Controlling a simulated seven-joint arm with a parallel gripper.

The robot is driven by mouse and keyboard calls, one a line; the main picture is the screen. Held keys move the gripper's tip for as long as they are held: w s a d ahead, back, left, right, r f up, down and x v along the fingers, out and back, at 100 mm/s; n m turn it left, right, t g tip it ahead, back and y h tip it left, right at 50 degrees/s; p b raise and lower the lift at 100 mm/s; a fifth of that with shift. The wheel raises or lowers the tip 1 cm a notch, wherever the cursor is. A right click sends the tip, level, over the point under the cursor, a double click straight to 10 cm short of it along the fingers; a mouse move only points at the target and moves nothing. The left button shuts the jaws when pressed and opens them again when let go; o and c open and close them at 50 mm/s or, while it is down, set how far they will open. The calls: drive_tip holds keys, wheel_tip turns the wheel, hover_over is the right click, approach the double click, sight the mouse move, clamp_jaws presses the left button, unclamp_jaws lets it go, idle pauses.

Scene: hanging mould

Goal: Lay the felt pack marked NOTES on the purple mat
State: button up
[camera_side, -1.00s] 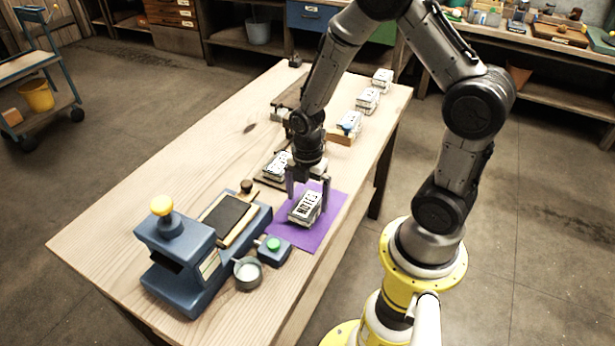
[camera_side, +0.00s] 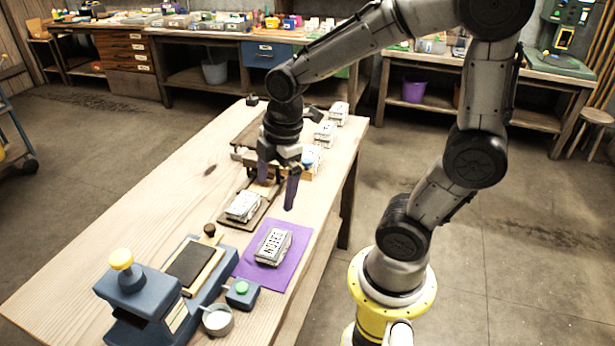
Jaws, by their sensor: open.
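A pale felt pack with dark lettering (camera_side: 272,246) lies flat on the purple mat (camera_side: 291,277), inside its edges. The lettering is too small to read, so I cannot tell whether it says NOTES. My gripper (camera_side: 276,194) is open and empty, raised above the table and apart from the pack, with its purple-grey fingers pointing down. Another similar pack (camera_side: 243,205) lies on a dark board (camera_side: 228,218) left of the mat. More such packs stand toward the far end, one at the far right corner (camera_side: 339,112).
The left side of the wooden table (camera_side: 130,190) is clear.

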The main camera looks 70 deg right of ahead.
drive_tip(key=s+a+r+m+t, duration=0.3)
drive_tip(key=s+r+m, duration=0.4)
drive_tip(key=s+m, duration=0.2)
drive_tip(key=m, duration=0.2)
drive_tip(key=shift+m+t, duration=0.3)
drive_tip(key=shift+m, duration=0.1)
